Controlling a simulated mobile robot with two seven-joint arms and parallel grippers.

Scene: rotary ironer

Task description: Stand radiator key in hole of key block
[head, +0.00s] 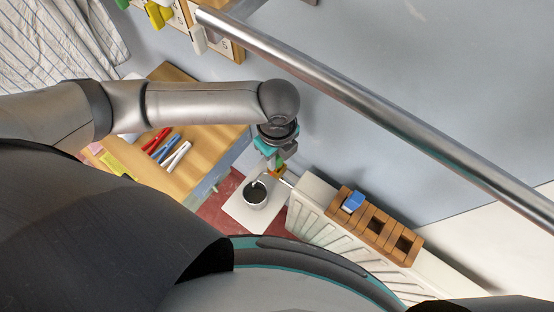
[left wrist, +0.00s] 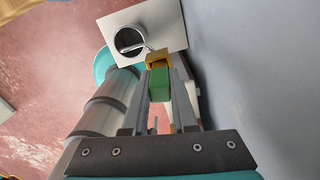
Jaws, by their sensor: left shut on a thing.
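My left gripper (head: 277,163) is shut on a small green block-shaped thing (left wrist: 159,84), which looks like the radiator key's handle. A brass-yellow fitting (left wrist: 158,58) sits just beyond it, with a thin metal spout reaching over the cup. I cannot tell whether key and fitting touch. The wooden key block (head: 390,243) lies on top of the white radiator (head: 318,215), to the right of the gripper. A blue piece (head: 354,201) sits at its upper-left opening; the other openings look empty. My right gripper is out of view.
A thick metal rail (head: 380,115) crosses above. The blue-grey wall (head: 440,80) is behind.

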